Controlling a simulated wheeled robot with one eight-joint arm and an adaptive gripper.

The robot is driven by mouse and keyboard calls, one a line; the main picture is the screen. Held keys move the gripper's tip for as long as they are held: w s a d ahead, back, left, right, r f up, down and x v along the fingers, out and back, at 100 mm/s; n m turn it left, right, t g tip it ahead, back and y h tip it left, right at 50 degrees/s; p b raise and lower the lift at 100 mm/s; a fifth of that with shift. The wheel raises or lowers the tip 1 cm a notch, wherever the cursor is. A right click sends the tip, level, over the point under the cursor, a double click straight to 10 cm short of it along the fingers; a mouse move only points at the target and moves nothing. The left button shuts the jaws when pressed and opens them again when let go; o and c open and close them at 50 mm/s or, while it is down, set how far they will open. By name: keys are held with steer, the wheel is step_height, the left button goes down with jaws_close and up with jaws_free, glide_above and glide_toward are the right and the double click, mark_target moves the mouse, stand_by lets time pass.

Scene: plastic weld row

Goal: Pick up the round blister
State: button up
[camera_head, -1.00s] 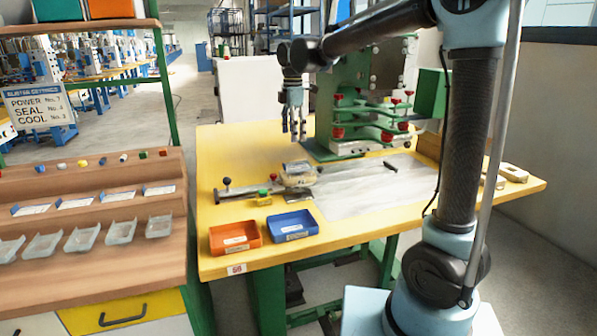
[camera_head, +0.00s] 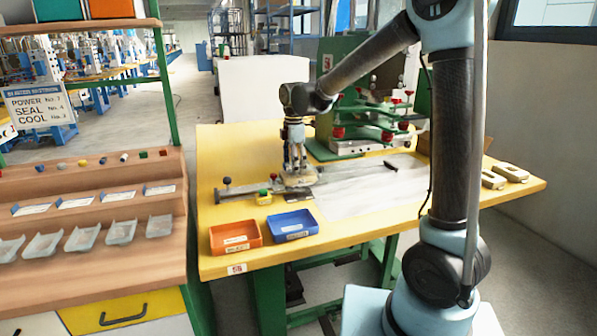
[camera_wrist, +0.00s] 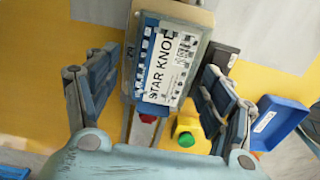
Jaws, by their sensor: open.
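A clear blister pack with a white label reading "STAR KNOB" (camera_wrist: 165,62) sits on a beige block (camera_wrist: 185,12) in the wrist view. Its outline looks boxy rather than round there. In the head view my gripper (camera_head: 295,166) hides most of the pack, above the rail on the yellow table (camera_head: 235,155). My gripper (camera_wrist: 163,72) is open, with one finger on each side of the pack. Gaps show between the fingers and the pack, and I cannot tell their exact height against it.
An orange bin (camera_head: 235,238) and a blue bin (camera_head: 292,226) stand at the table's front. A yellow button box with a green button (camera_head: 264,197) is close by. The green press (camera_head: 350,125) stands behind. Several clear trays (camera_head: 122,232) lie on the left wooden rack.

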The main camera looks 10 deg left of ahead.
steer(key=shift+f, duration=0.45)
steer(key=c, duration=1.1)
steer(key=shift+r, duration=7.5)
